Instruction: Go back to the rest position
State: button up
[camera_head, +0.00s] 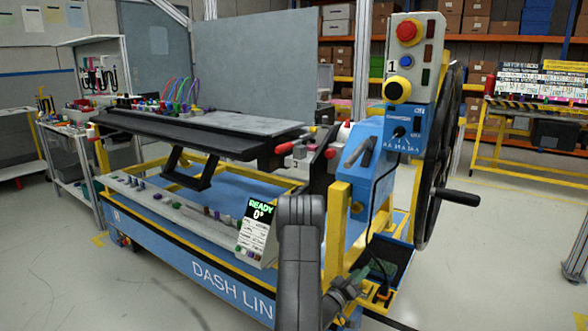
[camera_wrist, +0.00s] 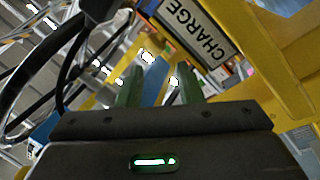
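My gripper (camera_wrist: 159,82) shows in the wrist view with its two green fingers apart and nothing seen held between them. In the head view my grey arm rises in front of the dashboard line station (camera_head: 225,285), and my gripper (camera_head: 376,272) is low at the station's right end, near the yellow frame. A label reading "CHARGE" (camera_wrist: 195,32) is close beyond the fingers in the wrist view, beside yellow beams (camera_wrist: 275,65). Whether the fingers touch anything cannot be told.
A large black handwheel (camera_head: 437,165) with a handle (camera_head: 459,197) stands at the right. A control box (camera_head: 412,60) with red and yellow buttons is above. A black dashboard module (camera_head: 190,130) spans the station. A black cable hangs near my gripper. The floor (camera_head: 500,235) at right is clear.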

jog(key=n+p, duration=0.1)
jog(key=a+n+t+p, duration=0.1)
jog(key=n+p, duration=0.1)
jog(key=w+n+y+p, duration=0.1)
jog(key=shift+a+r+n+t, duration=0.2)
jog(key=shift+r+n+t, duration=0.1)
jog(key=shift+r+n, duration=0.1)
jog(key=n+p, duration=0.2)
jog(key=shift+w+a+f+n+t+p, duration=0.15)
jog(key=shift+a+n+t+p, duration=0.15)
jog(key=shift+a+p, duration=0.05)
jog(key=shift+b+v, duration=0.35)
jog(key=shift+v, duration=1.6)
jog(key=shift+f, duration=0.15)
